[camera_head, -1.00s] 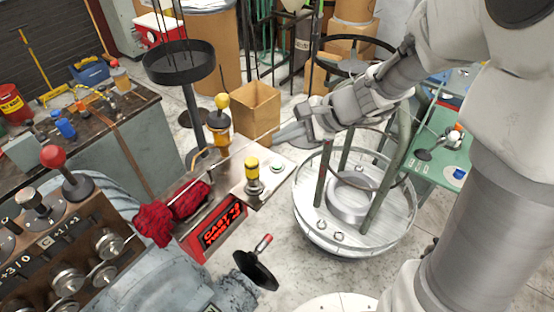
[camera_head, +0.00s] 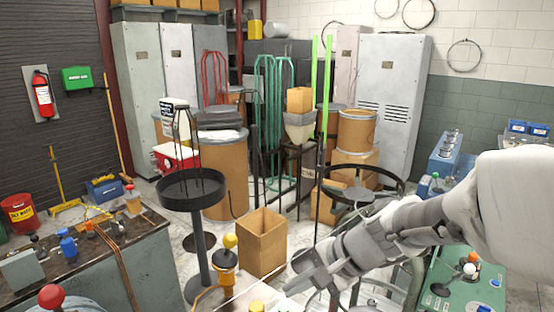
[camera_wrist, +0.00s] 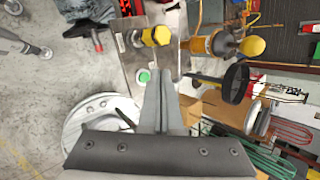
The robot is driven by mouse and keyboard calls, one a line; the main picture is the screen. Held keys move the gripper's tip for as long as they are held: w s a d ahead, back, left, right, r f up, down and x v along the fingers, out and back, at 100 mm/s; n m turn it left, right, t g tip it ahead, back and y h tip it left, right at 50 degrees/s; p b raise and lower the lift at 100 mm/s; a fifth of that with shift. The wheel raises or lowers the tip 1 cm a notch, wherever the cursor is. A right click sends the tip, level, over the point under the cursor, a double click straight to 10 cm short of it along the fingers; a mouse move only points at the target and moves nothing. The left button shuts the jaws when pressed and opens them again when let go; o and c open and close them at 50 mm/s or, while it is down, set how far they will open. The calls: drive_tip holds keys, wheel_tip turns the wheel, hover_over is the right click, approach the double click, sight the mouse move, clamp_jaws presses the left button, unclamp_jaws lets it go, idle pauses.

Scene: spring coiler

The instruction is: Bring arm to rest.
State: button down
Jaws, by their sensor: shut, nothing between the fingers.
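My arm reaches in from the right of the head view. My gripper (camera_head: 289,286) is low in the middle of that view, to the right of a yellow-knobbed post (camera_head: 225,260). In the wrist view my gripper (camera_wrist: 161,70) shows two grey fingers pressed together with nothing between them. It is above the machine, beside a green button (camera_wrist: 144,76) and a yellow knob (camera_wrist: 157,36). Whether the fingertips touch anything is not clear, but they look free.
A round black tray on a stand (camera_head: 192,190) and an open cardboard box (camera_head: 262,243) are near my gripper. A black ring (camera_head: 364,186) stands behind my forearm. A dark workbench (camera_head: 75,260) is at left, a green table (camera_head: 470,285) at right.

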drive_tip(key=s+d+r+n+t+h, duration=0.1)
drive_tip(key=s+d+r+n+h, duration=0.2)
drive_tip(key=s+d+n, duration=0.2)
drive_tip(key=s+d+r+n+t+h, duration=0.1)
drive_tip(key=s+d+r+n+h, duration=0.2)
drive_tip(key=s, duration=0.5)
drive_tip(key=shift+s+d+r+n+h, duration=0.2)
drive_tip(key=shift+d+n+h, duration=0.3)
drive_tip(key=shift+d+n, duration=0.7)
